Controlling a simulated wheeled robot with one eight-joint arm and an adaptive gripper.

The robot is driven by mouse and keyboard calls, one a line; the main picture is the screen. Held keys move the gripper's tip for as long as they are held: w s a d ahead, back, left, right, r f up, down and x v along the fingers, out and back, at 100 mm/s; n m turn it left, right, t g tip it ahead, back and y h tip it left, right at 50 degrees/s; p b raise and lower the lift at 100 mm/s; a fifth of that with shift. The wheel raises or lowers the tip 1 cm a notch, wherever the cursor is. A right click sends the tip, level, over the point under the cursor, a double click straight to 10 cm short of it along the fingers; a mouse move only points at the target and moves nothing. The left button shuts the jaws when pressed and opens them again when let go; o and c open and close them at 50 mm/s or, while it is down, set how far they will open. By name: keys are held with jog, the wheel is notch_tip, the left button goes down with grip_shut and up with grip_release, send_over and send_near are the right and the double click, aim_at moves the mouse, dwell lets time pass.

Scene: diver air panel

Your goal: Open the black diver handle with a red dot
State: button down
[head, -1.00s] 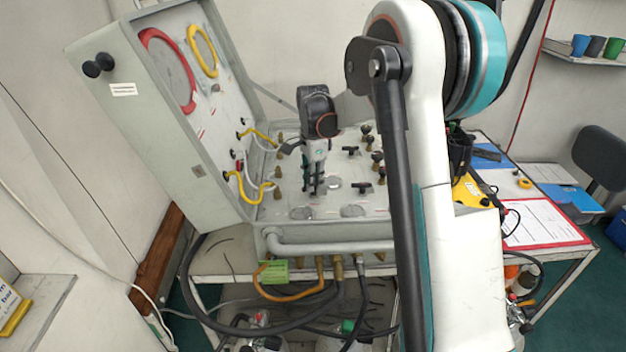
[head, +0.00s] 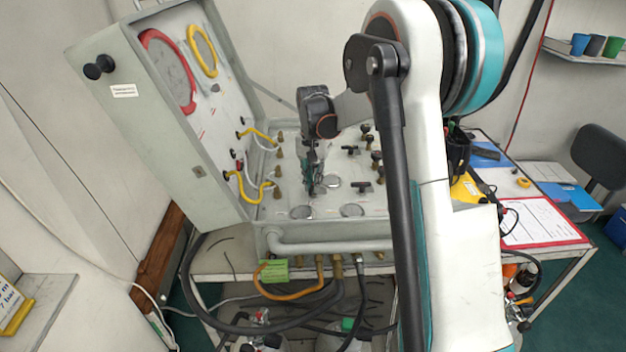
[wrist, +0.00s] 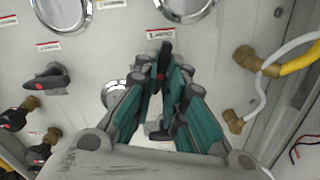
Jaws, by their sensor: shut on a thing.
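The black handle with a red dot (wrist: 166,52) stands on the pale grey panel (wrist: 105,38) in the wrist view, just below a small red-and-white label. My gripper (wrist: 163,80) has its two teal-padded fingers on either side of this handle and is shut on it. The handle's top end shows beyond the fingertips and a bit of red shows between them; its base is hidden. In the head view my gripper (head: 312,188) points down at the panel, and the handle is hidden by the fingers.
Another black handle (wrist: 45,82) is at the left in the wrist view. Round gauges (wrist: 185,6) lie beyond the fingers. Brass fittings (wrist: 250,60) with yellow and white hoses stand at the right. The case's raised lid (head: 150,115) rises at the left in the head view.

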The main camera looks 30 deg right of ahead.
jog(key=shift+n, duration=1.6)
jog(key=c, duration=1.7)
grip_release()
jog(key=shift+o, duration=0.2)
notch_tip(320, 180, up, 12)
